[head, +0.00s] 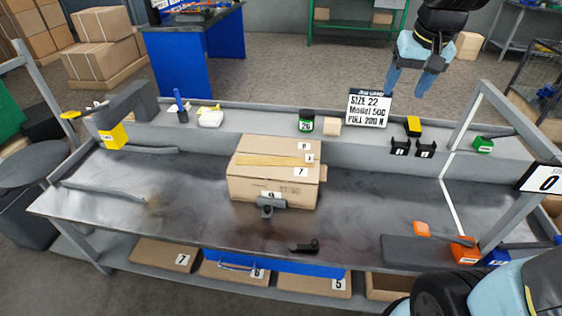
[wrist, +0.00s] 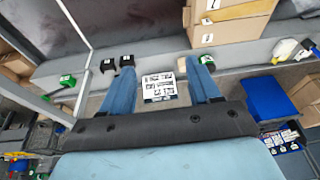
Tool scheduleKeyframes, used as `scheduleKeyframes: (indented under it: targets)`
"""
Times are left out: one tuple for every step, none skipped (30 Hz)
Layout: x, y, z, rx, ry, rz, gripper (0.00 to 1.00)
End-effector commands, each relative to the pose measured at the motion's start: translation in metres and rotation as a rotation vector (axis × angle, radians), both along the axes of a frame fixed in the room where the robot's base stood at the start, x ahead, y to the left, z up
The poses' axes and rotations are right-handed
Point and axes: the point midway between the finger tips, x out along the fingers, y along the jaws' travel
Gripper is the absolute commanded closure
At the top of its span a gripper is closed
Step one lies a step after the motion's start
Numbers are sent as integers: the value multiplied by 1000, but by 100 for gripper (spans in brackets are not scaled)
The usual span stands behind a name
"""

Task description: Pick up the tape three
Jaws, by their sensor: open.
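No thing in view carries a label I can read as tape three. Two small black holders with white number tags, the left one (head: 400,147) and the right one (head: 426,150), sit on the bench's raised rear shelf; their digits are too small to read surely. They also show in the wrist view, one (wrist: 108,65) beside the other (wrist: 127,61). A yellow-and-black item (head: 413,126) and a green item (head: 484,145) are near them. My gripper (head: 409,82) is open and empty, above and behind the shelf. In the wrist view its blue fingers (wrist: 160,68) are spread apart.
A cardboard box (head: 270,185) fills the bench middle. A grey frame post (head: 465,118) rises at the right.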

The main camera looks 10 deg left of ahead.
Motion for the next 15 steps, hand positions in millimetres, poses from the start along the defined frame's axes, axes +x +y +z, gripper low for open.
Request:
scheduleKeyframes:
  targets:
    - [12, 8, -7, 0, 18, 5, 38]
    - [19, 12, -11, 0, 27, 8, 38]
    - [28, 18, -15, -1, 38, 10, 38]
    - [34, 23, -20, -1, 46, 13, 38]
    - [40, 27, -24, -2, 54, 15, 38]
    - [49, 34, -29, -3, 65, 18, 38]
    - [55, 38, -34, -3, 74, 19, 38]
    - [61, 43, -39, -4, 83, 21, 38]
    - [68, 50, -46, -6, 94, 24, 38]
    - [74, 55, -51, -8, 103, 27, 38]
    - [80, 60, -56, -9, 111, 28, 38]
    - [87, 67, -64, -11, 122, 30, 38]
    - [93, 73, -70, -12, 130, 33, 38]
    - [98, 78, -76, -14, 138, 35, 38]
    - [105, 85, -84, -17, 150, 36, 38]
